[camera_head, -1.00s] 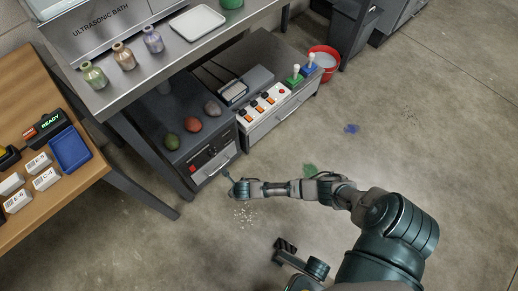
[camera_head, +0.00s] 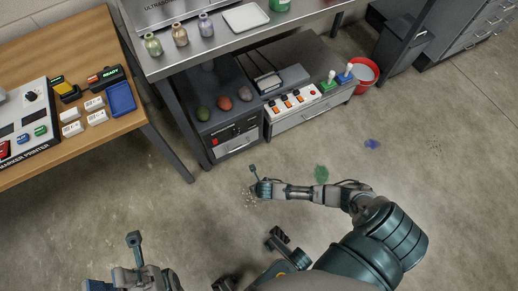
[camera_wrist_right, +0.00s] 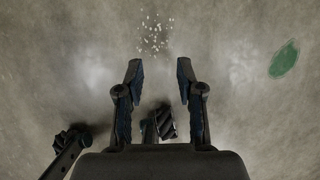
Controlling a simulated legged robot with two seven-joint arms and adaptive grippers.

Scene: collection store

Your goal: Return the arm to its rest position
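My right arm reaches in from the lower right of the head view. It is stretched to the left over the floor, with its gripper (camera_head: 256,180) in front of the low cabinet. In the right wrist view the right gripper's fingers (camera_wrist_right: 160,67) stand apart with only floor between them. My left gripper (camera_head: 115,262) shows at the lower left of the head view. Its fingers are spread and nothing shows between them. The left arm behind it is mostly cut off by the frame edge.
A low cabinet (camera_head: 238,143) with stones and switches stands under a steel bench (camera_head: 225,42). A wooden table (camera_head: 75,38) is at left, with a marker printer (camera_head: 30,130) and blue tray (camera_head: 122,98).

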